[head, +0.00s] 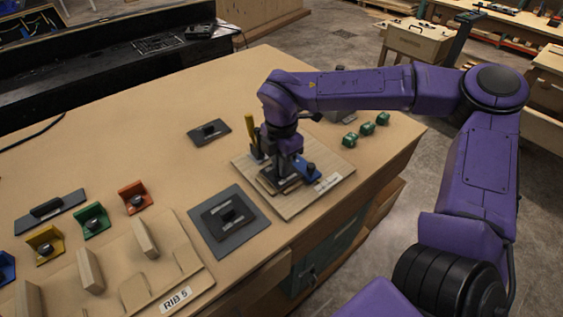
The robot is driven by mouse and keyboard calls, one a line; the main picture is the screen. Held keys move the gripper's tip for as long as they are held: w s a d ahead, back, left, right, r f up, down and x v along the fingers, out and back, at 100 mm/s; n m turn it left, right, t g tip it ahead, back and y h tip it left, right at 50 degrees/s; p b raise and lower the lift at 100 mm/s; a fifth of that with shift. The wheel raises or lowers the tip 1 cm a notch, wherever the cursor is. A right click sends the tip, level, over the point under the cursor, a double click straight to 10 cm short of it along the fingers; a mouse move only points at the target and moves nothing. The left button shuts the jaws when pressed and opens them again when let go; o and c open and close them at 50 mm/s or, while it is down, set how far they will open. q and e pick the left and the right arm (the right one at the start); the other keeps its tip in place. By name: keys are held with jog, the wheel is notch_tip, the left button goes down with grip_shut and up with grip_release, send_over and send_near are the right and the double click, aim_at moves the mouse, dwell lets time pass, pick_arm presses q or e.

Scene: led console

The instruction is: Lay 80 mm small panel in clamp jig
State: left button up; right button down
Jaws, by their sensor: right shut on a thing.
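The clamp jig (327,187) is a light wooden board near the table's right front edge, with a yellow-handled clamp (250,130) and a blue part (308,170) on it. My right gripper (283,174) points down over the middle of the jig. It is shut on a small dark piece, apparently the small panel, low over the jig. The gripper and wrist hide most of it, and I cannot tell whether it touches the jig. My left gripper is not in view.
Red (135,198), green (91,221) and yellow (45,245) blocks stand by a wooden rib fixture (190,282). The table's back left is clear.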

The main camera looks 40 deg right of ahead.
jog(key=shift+f+b, duration=0.35)
jog(key=shift+f, duration=0.05)
dwell(0.4)
jog(key=c, duration=1)
grip_release()
notch_tip(320, 180, up, 11)
jog(key=p, duration=0.7)
jog(key=shift+f+p, duration=0.2)
jog(key=shift+p, duration=0.15)
